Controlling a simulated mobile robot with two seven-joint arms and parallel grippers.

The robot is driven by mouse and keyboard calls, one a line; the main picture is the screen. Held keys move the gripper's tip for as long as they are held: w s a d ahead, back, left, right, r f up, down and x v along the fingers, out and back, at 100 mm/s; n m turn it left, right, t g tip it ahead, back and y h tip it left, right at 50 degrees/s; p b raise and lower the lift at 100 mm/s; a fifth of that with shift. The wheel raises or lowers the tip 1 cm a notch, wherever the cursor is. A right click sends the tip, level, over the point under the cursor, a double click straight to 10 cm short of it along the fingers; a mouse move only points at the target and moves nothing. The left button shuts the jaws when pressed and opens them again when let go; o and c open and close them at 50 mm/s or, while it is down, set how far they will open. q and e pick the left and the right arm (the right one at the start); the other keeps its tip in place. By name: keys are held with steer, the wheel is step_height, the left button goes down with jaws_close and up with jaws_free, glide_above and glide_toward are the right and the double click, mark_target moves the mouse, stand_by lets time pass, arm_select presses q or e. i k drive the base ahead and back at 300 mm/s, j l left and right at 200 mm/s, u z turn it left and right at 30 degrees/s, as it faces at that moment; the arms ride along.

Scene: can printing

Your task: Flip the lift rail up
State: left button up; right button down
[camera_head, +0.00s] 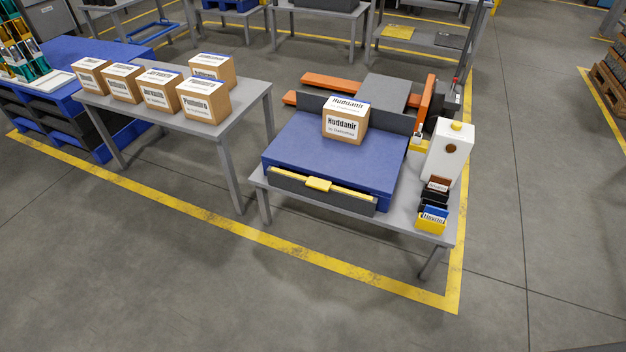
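The machine stands on a grey table at centre right. A dark grey rail (290,185) with a yellow strip and yellow handle (318,184) runs along the front edge of its blue bed (290,147). It sits low, below the bed's top surface. A second dark grey rail (391,126) stands upright across the back of the bed. A cardboard box (346,120) labelled "Huddanir" rests on the bed against this back rail and hides part of it. I cannot tell for certain which is the lift rail. Neither gripper is in view.
Orange bars (335,82) and an orange upright (427,101) stand behind the bed. A white box-shaped unit (449,152) and small labelled holders (432,220) are on the right. Several cartons (203,101) sit on the left table. The floor in front is clear.

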mark_target(313, 182)
steer(key=i+j+z, duration=0.25)
steer(key=i+j, duration=1)
